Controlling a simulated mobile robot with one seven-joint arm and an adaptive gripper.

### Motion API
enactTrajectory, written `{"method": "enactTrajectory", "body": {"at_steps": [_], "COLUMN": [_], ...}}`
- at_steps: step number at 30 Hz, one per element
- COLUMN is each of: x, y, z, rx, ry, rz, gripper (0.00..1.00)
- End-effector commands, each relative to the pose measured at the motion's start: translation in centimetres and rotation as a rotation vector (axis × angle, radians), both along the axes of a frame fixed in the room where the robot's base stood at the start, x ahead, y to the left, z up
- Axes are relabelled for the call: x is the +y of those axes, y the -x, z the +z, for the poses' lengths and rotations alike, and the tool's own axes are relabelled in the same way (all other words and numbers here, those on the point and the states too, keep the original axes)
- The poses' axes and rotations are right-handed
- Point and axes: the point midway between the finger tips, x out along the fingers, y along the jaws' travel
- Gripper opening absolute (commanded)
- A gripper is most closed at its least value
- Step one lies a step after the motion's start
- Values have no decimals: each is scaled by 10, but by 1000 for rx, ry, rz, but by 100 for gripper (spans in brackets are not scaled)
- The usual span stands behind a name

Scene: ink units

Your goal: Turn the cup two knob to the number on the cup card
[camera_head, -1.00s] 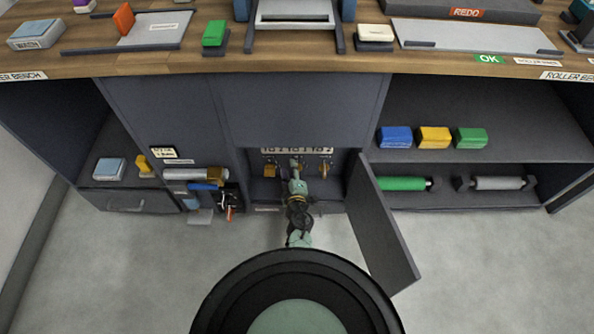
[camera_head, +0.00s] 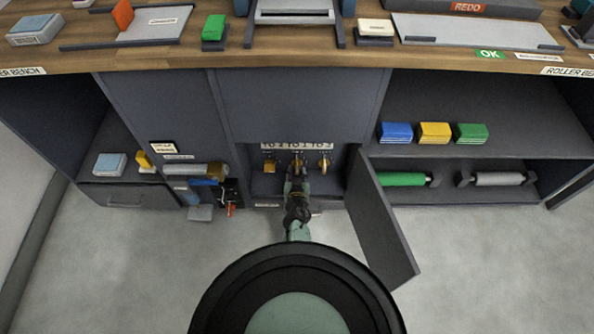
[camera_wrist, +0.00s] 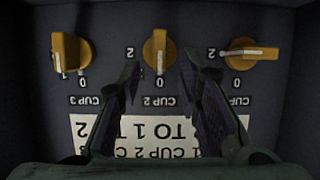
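The cup two knob (camera_wrist: 160,52) is the middle one of three yellow knobs. In the wrist view, which shows the labels upside down, its white mark points down at the 0. It also shows in the head view (camera_head: 297,164). My gripper (camera_wrist: 159,68) is open, with one dark finger on each side of that knob and clear gaps. In the head view my gripper (camera_head: 297,174) is just in front of the panel. The white cup card (camera_wrist: 160,135) is partly hidden by the fingers; in the head view the card (camera_head: 297,146) seems to read TO 2, TO 1, TO 2.
The cup 3 knob (camera_wrist: 70,53) and the cup 1 knob (camera_wrist: 252,54) flank the middle knob; the cup 1 mark points toward its 2. An open cabinet door (camera_head: 383,225) stands right of my arm. Clear floor (camera_head: 470,265) lies beyond it.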

Motion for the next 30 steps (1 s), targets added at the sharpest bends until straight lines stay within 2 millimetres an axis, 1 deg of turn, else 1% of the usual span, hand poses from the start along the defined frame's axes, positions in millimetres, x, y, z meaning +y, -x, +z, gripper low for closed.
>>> {"method": "enactTrajectory", "body": {"at_steps": [1, 6, 17, 30], "x": [0, 0, 0, 0], "y": [-8, -22, -26, -26], "z": [-5, -10, -11, -10], "rx": [-1, -1, 0, 0], "ry": [-1, 0, 1, 1], "rz": [-1, 0, 0, 0], "gripper": [32, 32, 31, 2]}}
